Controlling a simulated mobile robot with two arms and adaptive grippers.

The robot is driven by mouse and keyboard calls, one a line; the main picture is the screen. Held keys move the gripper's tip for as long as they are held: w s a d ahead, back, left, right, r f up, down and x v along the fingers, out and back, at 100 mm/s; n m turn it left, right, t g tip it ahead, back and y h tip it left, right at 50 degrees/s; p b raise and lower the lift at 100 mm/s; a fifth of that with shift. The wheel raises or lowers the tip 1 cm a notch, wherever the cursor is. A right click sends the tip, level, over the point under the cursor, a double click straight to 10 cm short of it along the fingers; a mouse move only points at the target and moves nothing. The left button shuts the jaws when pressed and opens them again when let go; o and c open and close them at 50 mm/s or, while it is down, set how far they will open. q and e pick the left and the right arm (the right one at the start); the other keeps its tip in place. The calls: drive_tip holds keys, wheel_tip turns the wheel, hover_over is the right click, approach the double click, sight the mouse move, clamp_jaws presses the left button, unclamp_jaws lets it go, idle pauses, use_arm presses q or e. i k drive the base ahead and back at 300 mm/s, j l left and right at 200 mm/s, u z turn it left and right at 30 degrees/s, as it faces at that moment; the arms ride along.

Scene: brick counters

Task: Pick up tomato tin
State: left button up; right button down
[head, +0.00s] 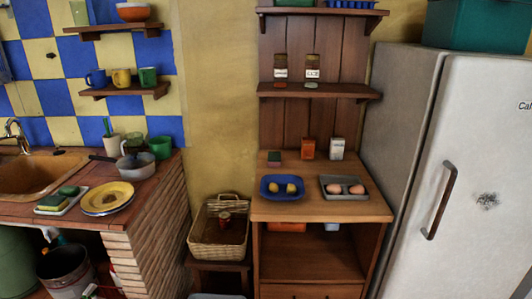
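The basket's front wall hides part of the inside. Neither of my grippers shows in the head view.
The basket stands on a low wooden stand between the brick counter (165,215) and the wooden shelf unit (275,211). The unit holds a blue tray (267,195) and a grey tray (332,195). A white fridge (490,130) stands right.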

sight(225, 216)
drive_tip(key=i+j, duration=0.15)
drive_tip(key=j, duration=0.2)
drive_tip(key=i+j+u, duration=0.15)
drive_tip(key=j, duration=0.2)
drive_tip(key=i+j, duration=0.1)
drive_tip(key=j, duration=0.25)
drive_tip(key=i+j+u, duration=0.15)
drive_tip(key=j, duration=0.15)
